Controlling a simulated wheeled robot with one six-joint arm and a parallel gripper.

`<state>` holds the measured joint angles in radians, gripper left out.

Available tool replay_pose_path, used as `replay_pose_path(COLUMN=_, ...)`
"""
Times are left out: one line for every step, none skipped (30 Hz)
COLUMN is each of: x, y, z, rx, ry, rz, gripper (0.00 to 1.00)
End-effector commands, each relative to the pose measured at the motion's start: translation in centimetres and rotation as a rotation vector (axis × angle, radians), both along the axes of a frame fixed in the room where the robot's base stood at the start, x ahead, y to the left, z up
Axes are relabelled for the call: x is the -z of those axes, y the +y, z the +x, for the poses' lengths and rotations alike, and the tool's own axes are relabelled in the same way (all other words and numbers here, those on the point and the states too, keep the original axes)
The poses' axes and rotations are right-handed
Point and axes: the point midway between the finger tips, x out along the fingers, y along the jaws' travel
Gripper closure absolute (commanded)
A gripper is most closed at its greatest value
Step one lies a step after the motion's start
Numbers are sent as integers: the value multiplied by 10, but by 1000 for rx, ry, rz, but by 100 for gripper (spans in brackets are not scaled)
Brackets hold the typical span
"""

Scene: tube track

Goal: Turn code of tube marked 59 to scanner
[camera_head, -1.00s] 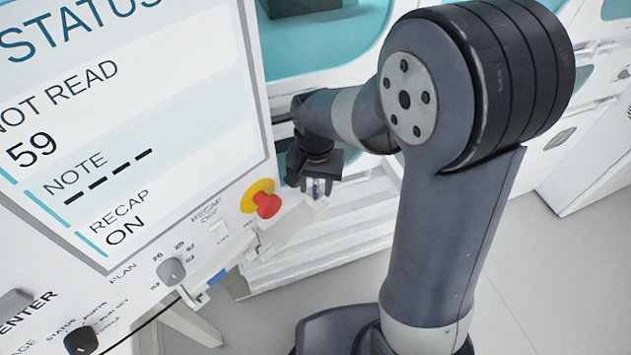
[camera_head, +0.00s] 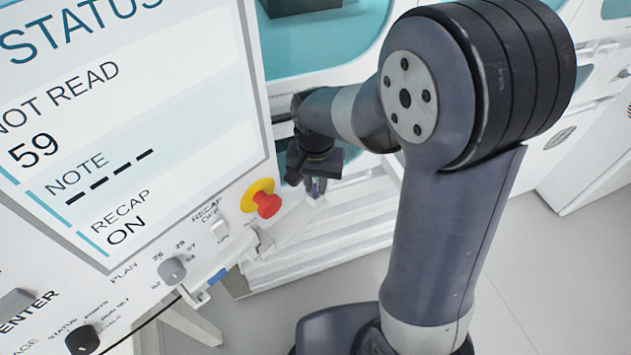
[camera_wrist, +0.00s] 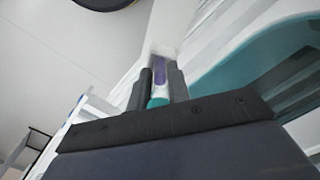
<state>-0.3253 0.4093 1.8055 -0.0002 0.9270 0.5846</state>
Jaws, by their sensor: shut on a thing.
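My gripper (camera_wrist: 162,86) is shut on a tube (camera_wrist: 159,74) that shows purple, white and teal parts between the two dark fingers in the wrist view. No number or code on the tube can be read. In the head view my gripper (camera_head: 310,187) is small, beyond the panel's edge, with the tube (camera_head: 317,187) mostly hidden at its tip. The large status screen (camera_head: 120,130) at the left reads NOT READ, 59, a NOTE line of dashes, and RECAP ON. I cannot make out a scanner for certain.
A red stop button (camera_head: 267,204) on a yellow base sits on the panel close to my gripper. A plan knob (camera_head: 172,270) and another black knob (camera_head: 82,341) are below the screen. White cabinets with teal openings (camera_head: 320,45) stand behind. Grey floor lies at right.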

Motion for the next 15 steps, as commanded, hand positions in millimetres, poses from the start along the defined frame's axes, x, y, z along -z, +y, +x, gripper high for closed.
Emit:
replay_pose_path(x=-2, y=0, z=0, rx=0, ry=0, rz=0, gripper=95)
replay_pose_path(x=-2, y=0, z=0, rx=0, ry=0, rz=0, gripper=95)
replay_pose_path(x=-3, y=0, z=0, rx=0, ry=0, rz=0, gripper=95)
replay_pose_path(x=-3, y=0, z=0, rx=0, ry=0, rz=0, gripper=95)
replay_pose_path(x=-3, y=0, z=0, rx=0, ry=0, rz=0, gripper=95)
replay_pose_path(x=-3, y=0, z=0, rx=0, ry=0, rz=0, gripper=95)
replay_pose_path(x=-3, y=0, z=0, rx=0, ry=0, rz=0, gripper=95)
replay_pose_path(x=-2, y=0, z=0, rx=0, ry=0, rz=0, gripper=95)
replay_pose_path(x=-2, y=0, z=0, rx=0, ry=0, rz=0, gripper=95)
replay_pose_path(x=-2, y=0, z=0, rx=0, ry=0, rz=0, gripper=95)
replay_pose_path(x=-2, y=0, z=0, rx=0, ry=0, rz=0, gripper=95)
replay_pose_path(x=-2, y=0, z=0, rx=4, ry=0, rz=0, gripper=95)
replay_pose_path(x=-2, y=0, z=0, rx=14, ry=0, rz=0, gripper=95)
replay_pose_path(x=-2, y=0, z=0, rx=30, ry=0, rz=0, gripper=95)
replay_pose_path(x=-2, y=0, z=0, rx=60, ry=0, rz=0, gripper=95)
